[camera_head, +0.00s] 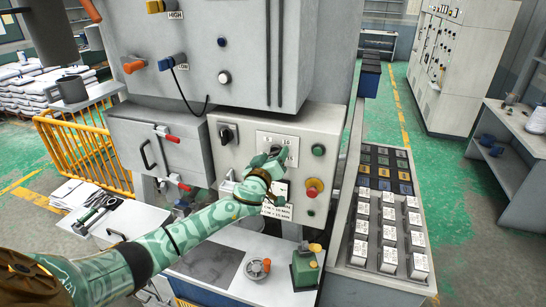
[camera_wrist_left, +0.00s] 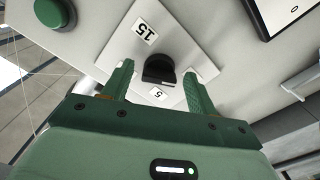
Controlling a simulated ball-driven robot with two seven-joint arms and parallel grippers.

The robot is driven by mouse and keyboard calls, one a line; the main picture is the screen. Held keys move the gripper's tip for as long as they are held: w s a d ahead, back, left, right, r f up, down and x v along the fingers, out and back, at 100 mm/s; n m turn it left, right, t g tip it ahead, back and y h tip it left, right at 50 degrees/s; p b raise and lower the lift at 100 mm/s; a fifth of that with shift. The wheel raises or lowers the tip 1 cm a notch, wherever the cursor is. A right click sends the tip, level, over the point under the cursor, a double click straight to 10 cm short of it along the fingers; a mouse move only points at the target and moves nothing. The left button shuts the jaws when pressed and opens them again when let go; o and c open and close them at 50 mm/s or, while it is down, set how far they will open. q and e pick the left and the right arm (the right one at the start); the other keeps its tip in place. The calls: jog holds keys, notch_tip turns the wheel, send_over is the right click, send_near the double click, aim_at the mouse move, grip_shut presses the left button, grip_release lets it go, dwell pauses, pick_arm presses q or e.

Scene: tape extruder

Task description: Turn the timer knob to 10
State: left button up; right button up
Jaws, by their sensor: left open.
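The timer knob (camera_wrist_left: 158,70) is black and sits on a white dial plate (camera_wrist_left: 185,50) on the grey control box. In the left wrist view, labels reading 15 and 5 show on the plate; no 10 label is readable there. My left gripper (camera_wrist_left: 158,76) is open, with one green finger on each side of the knob and visible gaps between. In the head view the gripper (camera_head: 268,166) reaches the dial plate (camera_head: 284,141) from below and partly hides the knob. Which mark the knob points to cannot be told. My right gripper is not in view.
The control box also bears a green button (camera_head: 318,150), a red stop button (camera_head: 314,188) and a black rotary switch (camera_head: 226,133). Below are a white bench and a small green device (camera_head: 305,268). White boxes (camera_head: 389,234) stand in rows to the right.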

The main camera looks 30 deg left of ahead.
pick_arm(q)
jog(key=c, duration=1)
jog(key=shift+f, duration=0.1)
jog(key=shift+s+m+p, duration=0.1)
jog(key=shift+m+p, duration=0.8)
jog(key=shift+m, duration=15)
